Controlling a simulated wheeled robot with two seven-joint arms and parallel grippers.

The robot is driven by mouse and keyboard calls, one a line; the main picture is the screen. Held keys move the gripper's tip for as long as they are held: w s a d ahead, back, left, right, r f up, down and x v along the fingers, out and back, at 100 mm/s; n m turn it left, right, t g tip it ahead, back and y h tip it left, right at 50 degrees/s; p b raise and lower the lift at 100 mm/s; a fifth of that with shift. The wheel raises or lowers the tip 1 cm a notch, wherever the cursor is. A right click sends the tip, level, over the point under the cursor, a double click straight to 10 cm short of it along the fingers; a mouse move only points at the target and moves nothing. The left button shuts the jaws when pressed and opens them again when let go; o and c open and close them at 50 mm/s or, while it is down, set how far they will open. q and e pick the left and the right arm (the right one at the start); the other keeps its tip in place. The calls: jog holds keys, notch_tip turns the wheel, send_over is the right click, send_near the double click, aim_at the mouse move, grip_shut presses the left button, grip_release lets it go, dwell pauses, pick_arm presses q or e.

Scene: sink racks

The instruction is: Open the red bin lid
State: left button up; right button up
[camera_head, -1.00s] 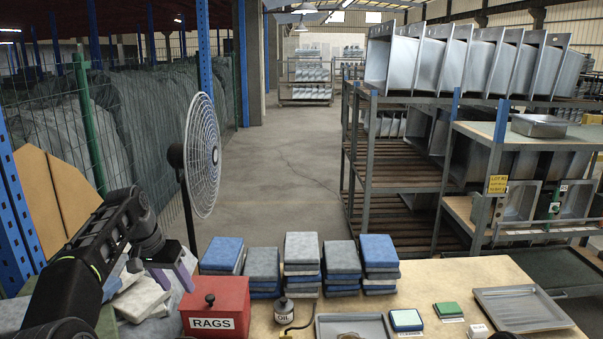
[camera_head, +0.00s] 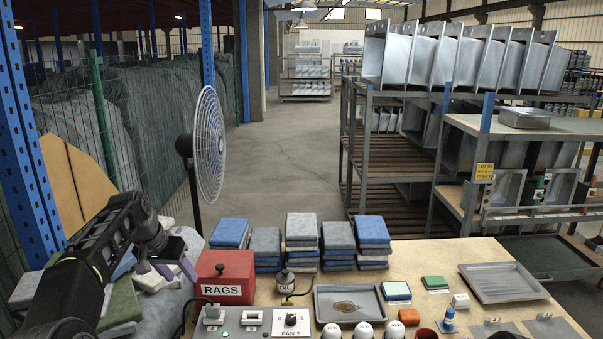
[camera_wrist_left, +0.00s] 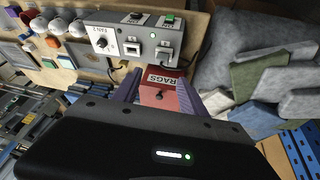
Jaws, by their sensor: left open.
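The red bin (camera_head: 224,290), labelled RAGS, stands at the left of the workbench (camera_head: 420,280). My left gripper (camera_head: 166,270) is open and empty, just left of the bin in the head view, with purple fingers pointing down and right. Whether a finger touches the bin is not clear. My right gripper is not visible.
A grey switch panel (camera_head: 255,318) marked FAN 2 sits in front of the bin. An oil can (camera_head: 286,282) and stacks of folded cloths (camera_head: 306,240) stand to its right. A pile of rags (camera_head: 125,300) lies to its left. A fan (camera_head: 208,145) stands behind.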

pick_arm(q)
jog(key=w+d+f+n+t, duration=0.1)
jog(key=d+f, duration=0.2)
jog(key=f, duration=0.5)
jog(key=d+f+n, duration=0.1)
jog(key=d+f, duration=0.2)
jog(key=f, duration=0.5)
jog(key=s+d+f+h+b, duration=0.1)
jog(key=s+d+f, duration=0.35)
jog(key=f, duration=0.25)
jog(key=s+d+f, duration=0.3)
jog(key=s+f, duration=0.2)
jog(key=f, duration=0.2)
jog(key=s+d+f+g, duration=0.1)
jog(key=s+d+f, duration=0.2)
jog(key=s, duration=0.9)
jog(key=s+d+f+g+b, duration=0.1)
jog(key=s+f, duration=0.5)
jog(key=s, duration=0.6)
jog(key=s+d+f+n+g+h+b, duration=0.1)
jog(key=s+d+f+g, duration=0.2)
jog(key=s, duration=0.9)
jog(key=shift+s+d+f, duration=0.3)
jog(key=shift+d+f, duration=0.35)
jog(key=shift+d, duration=0.35)
jog(key=shift+c, duration=0.4)
